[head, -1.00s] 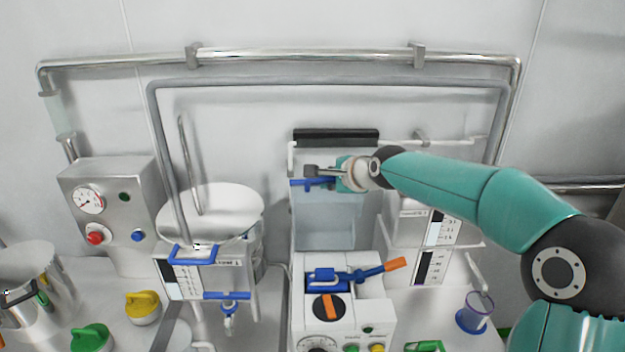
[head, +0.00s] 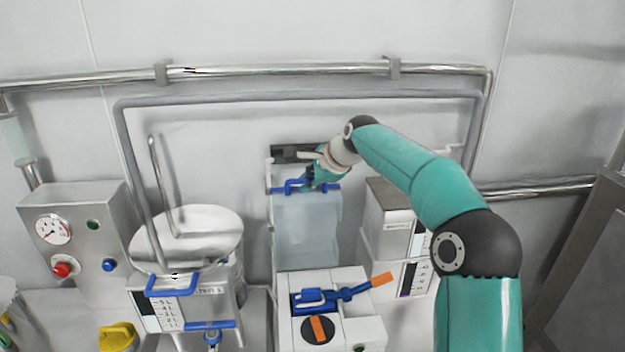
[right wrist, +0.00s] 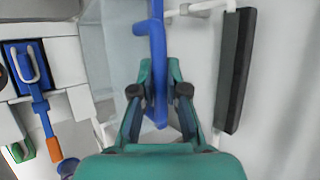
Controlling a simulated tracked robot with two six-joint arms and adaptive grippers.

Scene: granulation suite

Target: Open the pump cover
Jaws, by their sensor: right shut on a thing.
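The pump cover (head: 307,232) is a clear panel that stands raised at the back of the white pump (head: 353,328). Its blue handle (head: 290,187) runs along the top edge. My right gripper (head: 318,180) is at this handle, reaching in from the right. In the right wrist view the fingers (right wrist: 160,98) close around the blue handle (right wrist: 157,60), and the clear panel (right wrist: 112,45) is to the left. The fingertips are partly hidden in the head view. My left gripper is not in view.
A blue lever with an orange end (head: 381,279) and an orange-black knob (head: 318,329) are on the pump. A dark bar (head: 290,153) is on the wall just behind the handle. A lidded vessel (head: 190,235) stands left, stacked steel boxes (head: 392,228) right.

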